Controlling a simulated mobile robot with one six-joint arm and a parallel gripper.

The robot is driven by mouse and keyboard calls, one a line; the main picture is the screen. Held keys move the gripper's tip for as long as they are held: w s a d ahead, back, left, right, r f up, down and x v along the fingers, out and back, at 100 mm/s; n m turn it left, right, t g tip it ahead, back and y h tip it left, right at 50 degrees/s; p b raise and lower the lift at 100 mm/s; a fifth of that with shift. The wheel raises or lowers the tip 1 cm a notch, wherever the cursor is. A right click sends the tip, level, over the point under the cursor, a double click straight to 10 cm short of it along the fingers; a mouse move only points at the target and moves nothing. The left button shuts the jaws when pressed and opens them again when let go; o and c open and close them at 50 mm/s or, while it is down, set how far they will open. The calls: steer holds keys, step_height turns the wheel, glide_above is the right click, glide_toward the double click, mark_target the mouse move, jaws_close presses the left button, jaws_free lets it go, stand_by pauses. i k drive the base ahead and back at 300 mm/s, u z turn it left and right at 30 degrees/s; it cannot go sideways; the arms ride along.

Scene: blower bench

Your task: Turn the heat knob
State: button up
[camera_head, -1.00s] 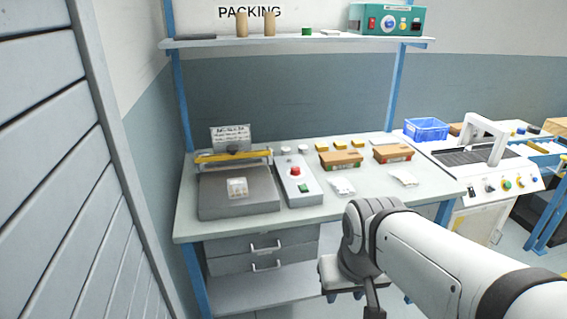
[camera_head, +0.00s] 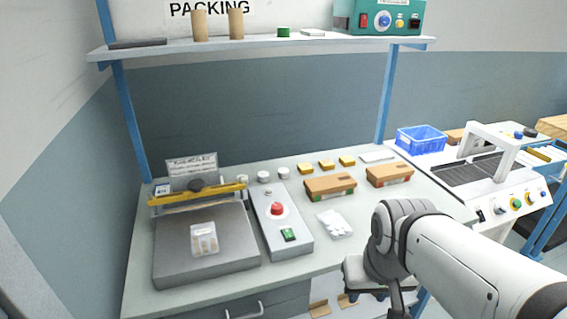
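No label reads clearly as heat. A teal box (camera_head: 378,18) on the shelf has a red switch, a blue dial (camera_head: 383,19) and a small yellow knob (camera_head: 400,22) on its front. A dark round knob (camera_head: 197,185) sits on the bar sealer (camera_head: 205,245) on the bench, by its yellow bar (camera_head: 197,194). My gripper (camera_head: 398,302) hangs low at the bottom edge in front of the bench, away from all of these knobs. Its fingers are mostly cut off or hidden, so its opening does not show.
A grey control box (camera_head: 285,222) with red and green buttons stands beside the sealer. Cardboard boxes (camera_head: 330,187), small yellow blocks and clear bags (camera_head: 335,223) lie on the bench (camera_head: 140,270). A blue bin (camera_head: 421,139) and a white machine (camera_head: 490,190) stand at right.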

mark_target(278, 209)
steer(key=u, duration=0.1)
steer(key=i, duration=0.95)
steer(key=u, duration=0.55)
